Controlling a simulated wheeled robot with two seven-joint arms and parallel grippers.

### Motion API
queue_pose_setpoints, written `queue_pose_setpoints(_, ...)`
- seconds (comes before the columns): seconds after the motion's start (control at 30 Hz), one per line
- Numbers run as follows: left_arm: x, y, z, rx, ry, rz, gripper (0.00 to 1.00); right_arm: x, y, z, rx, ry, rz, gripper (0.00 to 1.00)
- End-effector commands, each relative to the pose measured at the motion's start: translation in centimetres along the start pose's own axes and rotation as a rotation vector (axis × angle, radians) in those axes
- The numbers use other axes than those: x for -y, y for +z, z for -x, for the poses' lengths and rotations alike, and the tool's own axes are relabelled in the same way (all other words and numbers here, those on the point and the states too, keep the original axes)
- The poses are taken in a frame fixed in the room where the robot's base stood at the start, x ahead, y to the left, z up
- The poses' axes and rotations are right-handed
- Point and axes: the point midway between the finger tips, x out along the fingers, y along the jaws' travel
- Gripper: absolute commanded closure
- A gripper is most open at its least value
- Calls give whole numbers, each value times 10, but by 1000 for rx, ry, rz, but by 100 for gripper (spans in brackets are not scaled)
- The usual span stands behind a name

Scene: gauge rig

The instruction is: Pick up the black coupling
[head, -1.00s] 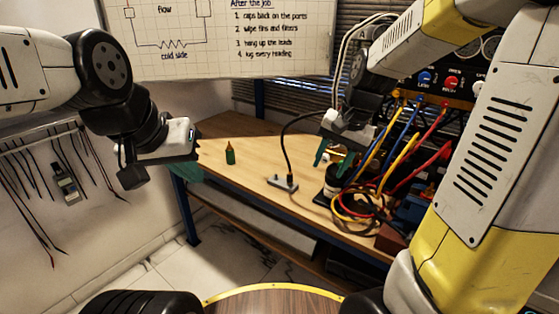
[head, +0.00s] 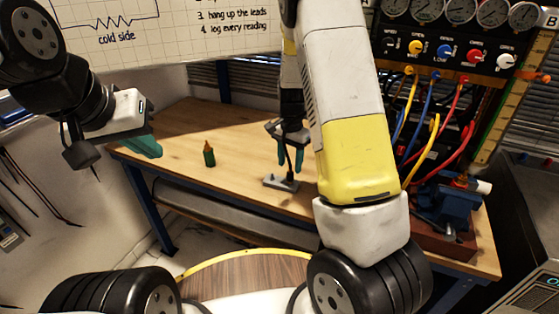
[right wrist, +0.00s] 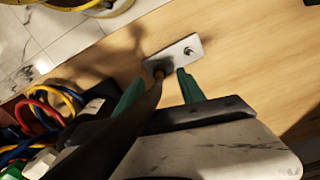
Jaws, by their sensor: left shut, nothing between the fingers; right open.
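The black coupling (right wrist: 158,74) appears to be the dark end of a black hose (right wrist: 137,116), at one end of a small grey plate (right wrist: 183,56) in the right wrist view. In the head view the plate (head: 281,183) lies on the bench, with the dark hose end (head: 291,172) upright on it. My right gripper (head: 288,160) is open above the plate, teal fingers pointing down. In the right wrist view its fingers (right wrist: 160,90) are on either side of the hose, near the coupling; contact cannot be told. My left gripper (head: 152,148) is shut and empty at the bench's left end.
A green bottle with an orange tip (head: 209,155) stands left of the plate on the wooden bench (head: 240,135). Blue, yellow and red hoses (head: 433,140) hang from the gauge panel (head: 460,50) at right. A blue vise (head: 446,202) stands at the bench's right end.

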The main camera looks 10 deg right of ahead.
Motion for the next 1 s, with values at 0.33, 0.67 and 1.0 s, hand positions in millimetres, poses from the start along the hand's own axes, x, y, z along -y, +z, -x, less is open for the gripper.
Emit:
queue_pose_setpoints(0.33, 0, 0, 0, 0, 0, 0, 100, -1, 0, -48, 2, 2, 1, 53)
queue_pose_setpoints(0.67, 0, 0, 0, 0, 0, 0, 100, 0, 0, -55, 0, -1, 2, 53)
queue_pose_setpoints(1.0, 0, 0, 0, 0, 0, 0, 100, 0, 0, -55, 0, -1, 2, 100)
